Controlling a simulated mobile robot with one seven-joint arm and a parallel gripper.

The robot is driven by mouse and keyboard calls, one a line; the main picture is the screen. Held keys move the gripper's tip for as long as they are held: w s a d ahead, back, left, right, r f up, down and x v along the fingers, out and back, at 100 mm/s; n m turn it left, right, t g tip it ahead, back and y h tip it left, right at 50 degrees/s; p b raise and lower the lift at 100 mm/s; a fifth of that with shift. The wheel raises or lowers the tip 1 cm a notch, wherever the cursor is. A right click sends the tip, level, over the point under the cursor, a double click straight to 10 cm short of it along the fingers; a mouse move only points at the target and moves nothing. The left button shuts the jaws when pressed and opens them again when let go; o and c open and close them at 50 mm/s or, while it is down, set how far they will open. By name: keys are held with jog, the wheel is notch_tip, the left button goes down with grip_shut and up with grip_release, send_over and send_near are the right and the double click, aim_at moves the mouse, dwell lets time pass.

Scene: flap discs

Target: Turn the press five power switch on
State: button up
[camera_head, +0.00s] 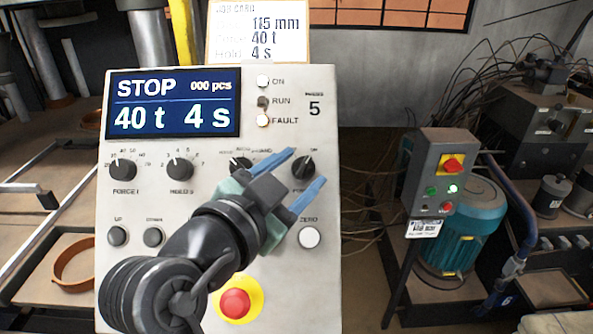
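The press five panel (170,275) faces me, with a "5" printed at its upper right. The power switch (304,167) is a black rotary knob at the right end of the knob row. Its label is partly hidden by my gripper, and I cannot read its position. My gripper (308,165) is open and empty, its two blue fingers pointing up and right. In the picture the fingertips lie on either side of the power switch; I cannot tell whether they touch it. The display (173,103) reads STOP, 000 pcs, 40 t, 4 s.
The ON lamp (263,81) and FAULT lamp (263,120) look bright; the RUN lamp (263,102) is dark. A mode knob (241,163) is partly behind my gripper. A red stop button (236,303) and a ZERO button (309,237) sit below. A pump box (436,180) stands right.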

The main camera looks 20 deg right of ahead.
jog(key=shift+o, duration=0.6)
jog(key=b+v, duration=0.2)
jog(key=v, duration=1.1)
jog(key=w+a+r+n+t+y+p, duration=0.1)
jog(key=w+r+n+t+y, duration=0.2)
jog(key=r, duration=0.4)
jog(key=w+r+n+t+y, duration=0.2)
jog(key=r+n+t, duration=0.3)
jog(key=r+t, duration=0.1)
jog(key=s+a+r+n+t+y, duration=0.1)
jog(key=s+r+n+t+y, duration=0.55)
jog(key=r, duration=0.55)
notch_tip(320, 180, down, 30)
jog(key=b, duration=2.9)
jog(key=shift+s, duration=0.3)
